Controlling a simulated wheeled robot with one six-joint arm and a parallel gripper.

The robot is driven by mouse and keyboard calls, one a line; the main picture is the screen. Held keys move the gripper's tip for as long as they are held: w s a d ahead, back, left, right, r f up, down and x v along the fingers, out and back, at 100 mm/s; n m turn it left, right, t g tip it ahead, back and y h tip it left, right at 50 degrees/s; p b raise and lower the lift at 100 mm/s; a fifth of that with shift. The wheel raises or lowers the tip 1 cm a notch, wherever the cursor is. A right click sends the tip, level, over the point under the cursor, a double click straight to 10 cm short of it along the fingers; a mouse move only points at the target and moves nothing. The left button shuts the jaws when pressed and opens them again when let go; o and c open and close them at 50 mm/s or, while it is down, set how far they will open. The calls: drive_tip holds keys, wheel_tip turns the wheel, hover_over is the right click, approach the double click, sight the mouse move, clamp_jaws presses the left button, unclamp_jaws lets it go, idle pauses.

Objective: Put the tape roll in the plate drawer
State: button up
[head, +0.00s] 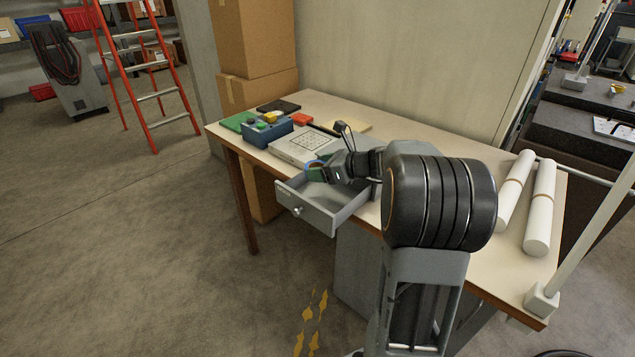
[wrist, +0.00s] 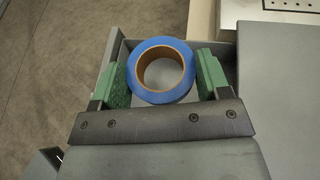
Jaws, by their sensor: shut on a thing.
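The tape roll (wrist: 161,70) is a blue ring with a brown core, seen from above in the wrist view. My gripper (wrist: 160,78) is shut on it, with a green finger pad against each side. In the head view the blue roll (head: 314,170) shows small at my gripper (head: 322,172), partly hidden by it. The plate drawer (head: 320,212) is a grey drawer pulled open at the table's front. The roll is over the open drawer; whether it touches the drawer floor I cannot tell. My arm hides part of the drawer.
A pale plate with a grid (head: 305,144) lies behind the drawer. A blue bin (head: 268,131) with coloured items stands at the table's left. White rolls (head: 540,208) lie at the right. Cardboard boxes (head: 254,40) stand behind. The floor before the drawer is clear.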

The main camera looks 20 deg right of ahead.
drive_tip(key=shift+a+f, duration=0.3)
drive_tip(key=shift+f, duration=0.1)
drive_tip(key=shift+w+a+f, duration=0.1)
drive_tip(key=shift+a+f, duration=0.05)
drive_tip(key=shift+f, duration=0.45)
drive_tip(key=shift+a+f, duration=0.1)
drive_tip(key=shift+f, duration=0.45)
drive_tip(key=shift+f+b, duration=0.3)
drive_tip(key=shift+f, duration=0.3)
drive_tip(key=shift+f+b, duration=0.45)
drive_tip(key=shift+f, duration=0.15)
drive_tip(key=o, duration=0.9)
